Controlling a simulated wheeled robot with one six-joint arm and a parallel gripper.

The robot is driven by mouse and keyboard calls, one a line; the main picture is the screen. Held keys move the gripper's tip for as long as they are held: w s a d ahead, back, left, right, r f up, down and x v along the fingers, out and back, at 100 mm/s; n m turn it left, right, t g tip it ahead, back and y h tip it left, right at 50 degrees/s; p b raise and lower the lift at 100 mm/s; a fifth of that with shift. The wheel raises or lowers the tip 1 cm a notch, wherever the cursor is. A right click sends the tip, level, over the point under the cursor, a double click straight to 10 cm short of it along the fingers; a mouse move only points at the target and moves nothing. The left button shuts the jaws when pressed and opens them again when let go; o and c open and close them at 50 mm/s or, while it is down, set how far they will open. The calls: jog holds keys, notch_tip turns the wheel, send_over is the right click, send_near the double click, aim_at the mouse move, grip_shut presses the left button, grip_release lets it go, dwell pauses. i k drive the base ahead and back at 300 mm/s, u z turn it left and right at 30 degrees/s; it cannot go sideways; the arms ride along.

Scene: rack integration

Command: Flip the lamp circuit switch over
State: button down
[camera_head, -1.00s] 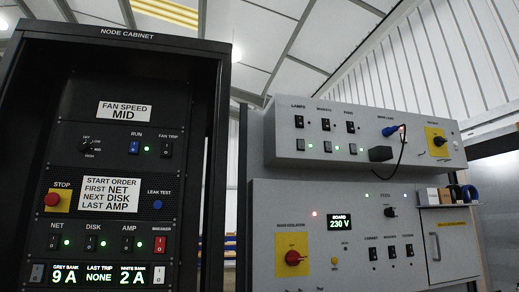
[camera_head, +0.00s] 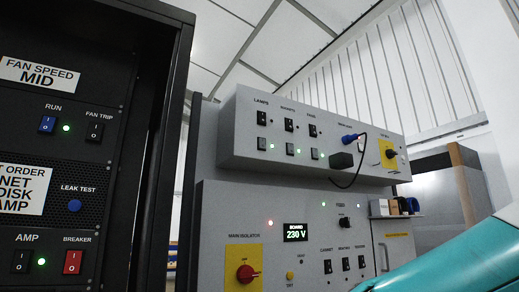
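The lamp circuit switch is a black rocker (camera_head: 261,118) under the label LAMPS, at the left end of the upper grey panel (camera_head: 232,150). A smaller grey switch (camera_head: 262,143) sits below it with a green light (camera_head: 271,146) beside it. Which way the rocker is tipped is too small to tell. My gripper is not in view. A teal part of my arm shows in the lower right corner, in front of the lower panel's right end.
Two similar black rockers (camera_head: 289,125) (camera_head: 313,131) sit right of it. A dark plug and looped cable (camera_head: 362,160) hang farther right. The lower panel has a red isolator knob (camera_head: 246,273) on yellow. The black node cabinet (camera_head: 150,90) stands close on the left.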

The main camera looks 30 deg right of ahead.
aim_at(262, 145)
jog(key=z, duration=0.55)
jog(key=i, duration=1)
jog(key=z, duration=0.7)
